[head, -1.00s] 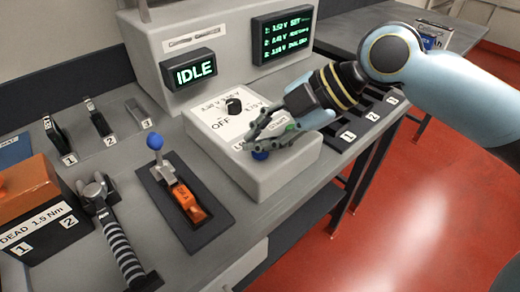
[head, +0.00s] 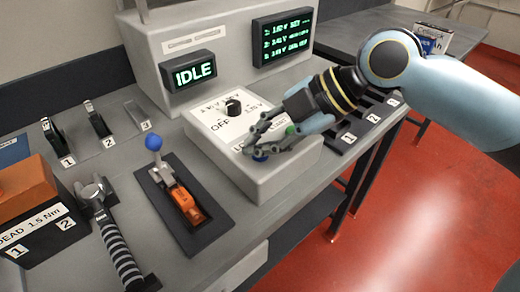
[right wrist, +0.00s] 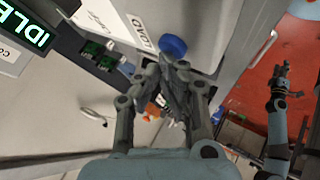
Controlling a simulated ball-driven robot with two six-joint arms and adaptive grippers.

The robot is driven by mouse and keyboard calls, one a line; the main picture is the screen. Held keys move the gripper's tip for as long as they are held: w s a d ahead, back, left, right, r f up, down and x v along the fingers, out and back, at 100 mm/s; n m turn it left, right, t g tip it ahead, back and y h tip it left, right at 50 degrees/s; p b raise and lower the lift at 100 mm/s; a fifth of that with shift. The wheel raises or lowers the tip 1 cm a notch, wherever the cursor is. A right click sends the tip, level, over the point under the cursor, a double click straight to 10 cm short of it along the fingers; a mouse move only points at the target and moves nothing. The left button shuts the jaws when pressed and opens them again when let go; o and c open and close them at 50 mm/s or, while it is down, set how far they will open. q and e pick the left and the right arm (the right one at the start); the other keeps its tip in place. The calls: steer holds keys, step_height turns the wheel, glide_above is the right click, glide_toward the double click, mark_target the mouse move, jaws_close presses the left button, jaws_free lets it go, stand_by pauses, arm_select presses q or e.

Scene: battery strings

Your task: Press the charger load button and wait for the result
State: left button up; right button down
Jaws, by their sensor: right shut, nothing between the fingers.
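The charger box (head: 275,180) is pale, with a dial (head: 233,107) near its OFF mark. A blue button (head: 260,157) sits at its front edge, partly covered by my right gripper (head: 256,148). In the right wrist view the blue button (right wrist: 173,46) is beside the LOAD label (right wrist: 142,34). There my right gripper's fingers (right wrist: 173,68) are shut and empty, close to the button; I cannot tell whether they touch it. The status display (head: 194,73) reads IDLE. A pale blue arm with a gripper (right wrist: 283,75), likely my left, shows small in the right wrist view; its jaws are unclear.
A dark display (head: 284,37) shows several green text lines. A blue-knobbed lever (head: 153,143) stands by an orange part (head: 187,204) left of the charger box. Numbered slots (head: 365,115) lie to its right. A torque tool (head: 115,240) and an orange-topped box (head: 30,200) are at left.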

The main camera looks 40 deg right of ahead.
steer(key=shift+f, duration=0.25)
steer(key=shift+r, duration=0.15)
steer(key=shift+r+p, duration=0.6)
steer(key=shift+r, duration=0.25)
step_height(320, 180, up, 5)
steer(key=p, duration=0.4)
stand_by(0.9)
